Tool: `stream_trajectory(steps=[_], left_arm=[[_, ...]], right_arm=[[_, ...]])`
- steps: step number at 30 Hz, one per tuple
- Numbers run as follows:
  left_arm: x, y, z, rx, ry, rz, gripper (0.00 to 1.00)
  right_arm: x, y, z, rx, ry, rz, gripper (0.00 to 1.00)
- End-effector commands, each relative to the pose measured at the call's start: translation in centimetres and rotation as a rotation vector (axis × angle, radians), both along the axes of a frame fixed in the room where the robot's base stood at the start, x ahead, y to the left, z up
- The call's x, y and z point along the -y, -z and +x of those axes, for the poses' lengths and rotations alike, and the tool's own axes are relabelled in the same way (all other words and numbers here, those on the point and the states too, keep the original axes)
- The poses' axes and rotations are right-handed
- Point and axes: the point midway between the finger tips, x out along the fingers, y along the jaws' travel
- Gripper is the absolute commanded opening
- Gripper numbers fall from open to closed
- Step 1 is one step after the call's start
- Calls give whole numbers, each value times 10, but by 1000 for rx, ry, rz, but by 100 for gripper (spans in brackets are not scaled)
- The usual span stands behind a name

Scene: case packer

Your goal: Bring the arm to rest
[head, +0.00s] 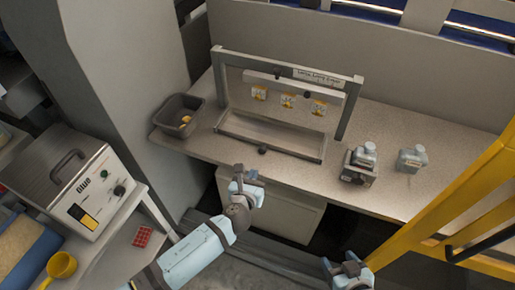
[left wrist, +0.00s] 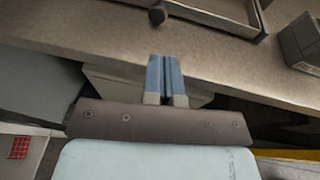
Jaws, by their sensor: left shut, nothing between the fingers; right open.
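My left gripper (head: 247,180) is at the front edge of the speckled worktop, below the grey frame in the head view. In the left wrist view its two blue fingers (left wrist: 165,62) are together with nothing between them. The arm reaches in from the lower left. My right gripper (head: 347,268) is at the bottom of the head view, lower and further right, with its fingers apart and nothing seen between them. Both grippers are clear of the objects on the worktop.
A yellow rail (head: 460,190) stands at right. A control box (head: 70,180) sits at left.

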Motion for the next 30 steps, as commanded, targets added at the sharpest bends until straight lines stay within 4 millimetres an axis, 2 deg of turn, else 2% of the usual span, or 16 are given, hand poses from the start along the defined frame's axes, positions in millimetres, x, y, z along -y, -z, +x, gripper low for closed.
stream_trajectory(steps=[7,11,14,18,24,27,30], left_arm=[[-2,2,-3,-17,-9,-33,0],[-13,16,-25,-134,-86,-291,0],[-30,32,-56,-292,-225,-671,0],[-62,49,-108,-506,-502,-1304,0],[-114,55,-177,-664,-928,-2137,0],[-136,53,-202,-677,-1089,-2446,0],[-151,50,-218,-670,-1194,-2651,0]], right_arm=[[0,0,0,1,1,1,65],[0,0,1,2,1,1,65],[0,-1,1,2,1,1,65],[0,-1,1,3,1,1,65],[0,-1,1,3,1,1,65],[0,-1,1,3,1,1,65],[0,-1,1,3,1,1,65]])
